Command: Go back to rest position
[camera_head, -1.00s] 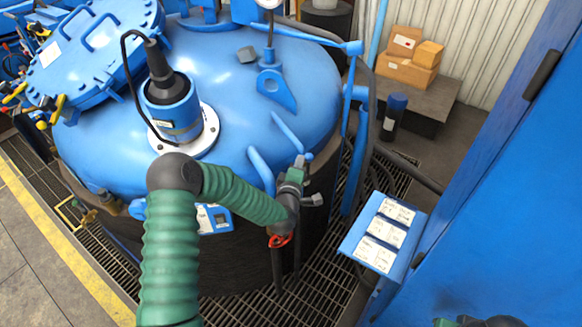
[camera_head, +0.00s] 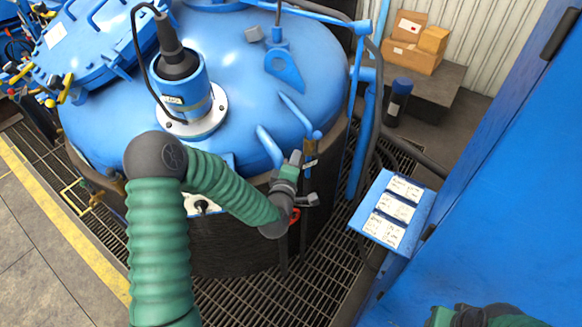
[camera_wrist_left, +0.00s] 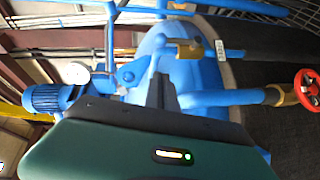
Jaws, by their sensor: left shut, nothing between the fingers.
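My left arm comes in from the bottom left in the head view, with its elbow bent and green-sleeved forearm. My left gripper (camera_head: 296,160) is shut and empty beside the right side of the large blue furnace vessel (camera_head: 235,70). In the left wrist view the shut fingers (camera_wrist_left: 160,92) point toward the blue vessel and its pipes, apart from the red valve wheel (camera_wrist_left: 308,87). A part of the red wheel (camera_head: 294,216) shows behind the left wrist in the head view. Part of my right arm shows at the bottom right edge; its gripper is out of view.
A blue stand with white labels (camera_head: 393,212) is right of my left gripper. A large blue cabinet (camera_head: 500,200) fills the right side. Cardboard boxes (camera_head: 412,57) sit on a dark platform at the back. Dark floor grating (camera_head: 250,300) surrounds the vessel.

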